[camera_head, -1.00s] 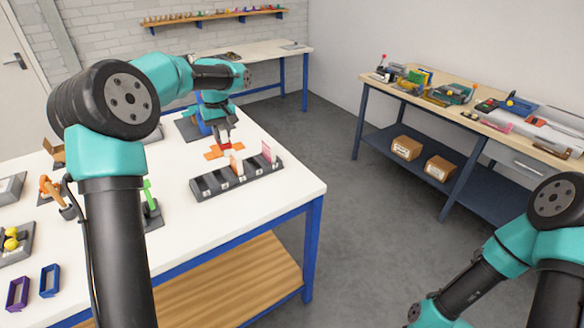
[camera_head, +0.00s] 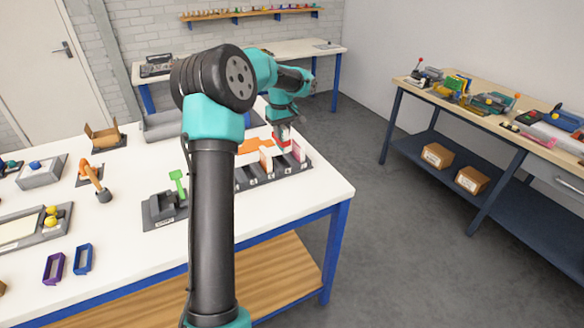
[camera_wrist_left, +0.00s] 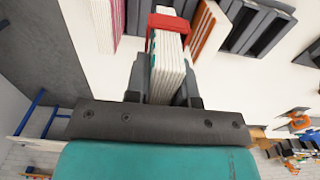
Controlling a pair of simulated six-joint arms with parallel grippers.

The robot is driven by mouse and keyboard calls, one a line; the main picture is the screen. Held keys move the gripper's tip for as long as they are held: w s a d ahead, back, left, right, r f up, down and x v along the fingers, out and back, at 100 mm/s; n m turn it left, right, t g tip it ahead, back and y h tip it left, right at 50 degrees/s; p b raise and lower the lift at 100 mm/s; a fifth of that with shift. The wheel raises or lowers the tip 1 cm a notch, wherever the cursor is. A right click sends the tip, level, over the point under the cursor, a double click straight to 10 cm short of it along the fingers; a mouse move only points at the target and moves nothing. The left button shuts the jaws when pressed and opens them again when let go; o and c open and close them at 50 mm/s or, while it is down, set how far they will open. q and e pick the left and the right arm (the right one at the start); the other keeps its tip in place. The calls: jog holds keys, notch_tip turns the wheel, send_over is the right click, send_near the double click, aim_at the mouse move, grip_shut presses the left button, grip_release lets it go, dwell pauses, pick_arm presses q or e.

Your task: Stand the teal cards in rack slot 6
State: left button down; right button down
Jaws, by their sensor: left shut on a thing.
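My left gripper (camera_head: 282,124) is shut on a stack of white-edged cards (camera_wrist_left: 168,68) with a red band across it. In the head view the banded stack (camera_head: 282,141) is over the dark slotted rack (camera_head: 277,175), between an orange-faced card set (camera_head: 266,156) and a pink card set (camera_head: 298,151) standing in it. In the left wrist view the pink set (camera_wrist_left: 117,16) is left of the stack and the orange set (camera_wrist_left: 206,32) right. I cannot tell whether the stack's lower edge is inside a slot. My right gripper is out of view.
Rack slots on the left in the head view look empty. An orange flat piece (camera_head: 252,145) lies behind the rack. A green-handled fixture (camera_head: 165,205) stands left, partly behind my arm. The table's right edge is close to the rack.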

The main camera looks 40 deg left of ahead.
aim_at(282, 151)
pick_arm(q)
jog(key=shift+f, duration=2)
jog(key=shift+f, duration=2)
jog(key=shift+f, duration=0.1)
jog(key=c, duration=1)
grip_release()
notch_tip(282, 151, up, 12)
jog(key=shift+r, duration=0.1)
